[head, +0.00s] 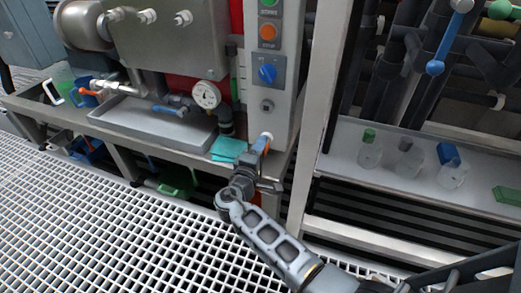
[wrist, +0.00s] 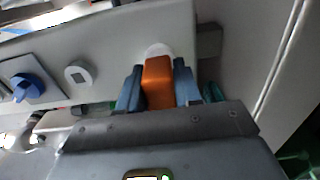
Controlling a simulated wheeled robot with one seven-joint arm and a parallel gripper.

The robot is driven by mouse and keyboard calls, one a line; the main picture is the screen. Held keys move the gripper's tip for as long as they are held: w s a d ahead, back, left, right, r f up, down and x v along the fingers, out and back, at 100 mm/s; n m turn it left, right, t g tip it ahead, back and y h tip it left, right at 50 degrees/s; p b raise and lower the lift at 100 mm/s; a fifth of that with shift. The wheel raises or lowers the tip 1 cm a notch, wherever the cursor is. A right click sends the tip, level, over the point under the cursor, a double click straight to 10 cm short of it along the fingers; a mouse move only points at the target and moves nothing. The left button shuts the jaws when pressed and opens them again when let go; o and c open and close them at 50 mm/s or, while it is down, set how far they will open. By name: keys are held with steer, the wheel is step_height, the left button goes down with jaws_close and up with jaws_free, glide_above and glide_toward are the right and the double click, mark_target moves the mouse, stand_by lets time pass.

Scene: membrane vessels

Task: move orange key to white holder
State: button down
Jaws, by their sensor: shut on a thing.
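The orange key (wrist: 158,82) is held between the two blue fingers of my gripper (wrist: 160,88) in the wrist view. My gripper is shut on it. The white holder (wrist: 158,50) is a round white piece on the light grey panel, directly beyond the key's far end. The key overlaps the holder's lower part in this view, so I cannot tell whether it is seated or only just in front. In the head view, my gripper (head: 262,145) is at the lower part of the panel column, with the white holder (head: 267,135) just above the fingertips.
The panel carries a blue knob (head: 267,73), an orange button (head: 269,32) and a round lock-like fitting (head: 267,106) above the holder. Teal pads (head: 228,149) lie on the bench just left of my gripper. A metal upright (head: 318,100) stands to the right.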

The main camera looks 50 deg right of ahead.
steer(key=shift+w+d, duration=0.1)
steer(key=shift+d, duration=0.2)
steer(key=c, duration=0.7)
jaws_free()
steer(key=p+v, duration=0.2)
steer(key=v, duration=0.5)
steer(key=shift+a, duration=0.35)
